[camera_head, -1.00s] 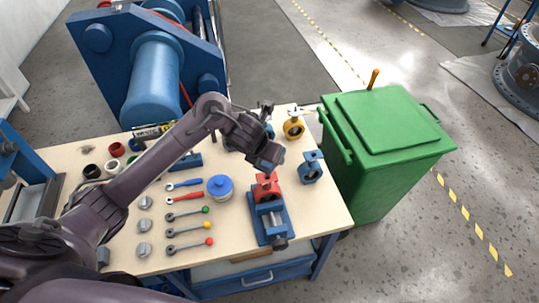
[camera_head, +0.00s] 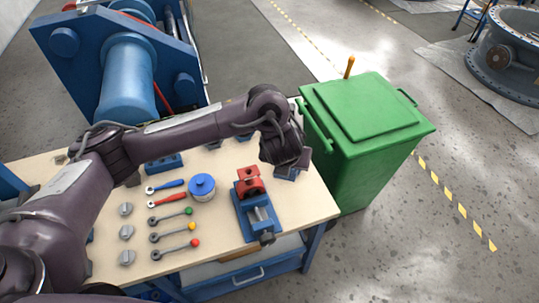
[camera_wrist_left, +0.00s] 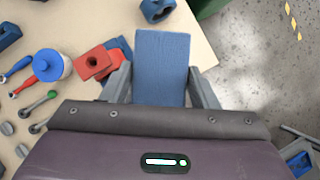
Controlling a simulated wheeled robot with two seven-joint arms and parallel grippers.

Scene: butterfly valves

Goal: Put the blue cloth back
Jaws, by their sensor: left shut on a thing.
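The blue cloth (camera_wrist_left: 162,62) shows in the left wrist view as a flat blue piece between my fingers. My left gripper (camera_wrist_left: 160,78) is shut on it, with one finger at each side. In the head view my left gripper (camera_head: 289,160) is over the right part of the workbench, near the green bin. The cloth cannot be clearly made out there, behind my wrist. A red valve body (camera_head: 250,184) sits in the blue vise (camera_head: 258,219), to the left of my gripper. My right gripper is not in view.
The green bin (camera_head: 366,113) stands against the bench's right side, lid closed. A blue-lidded pot (camera_head: 202,186) and several coloured-handle levers (camera_head: 174,237) lie left of the vise. A blue valve body (camera_wrist_left: 157,9) stands near the bench edge. The bench's front right corner (camera_head: 314,208) is bare.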

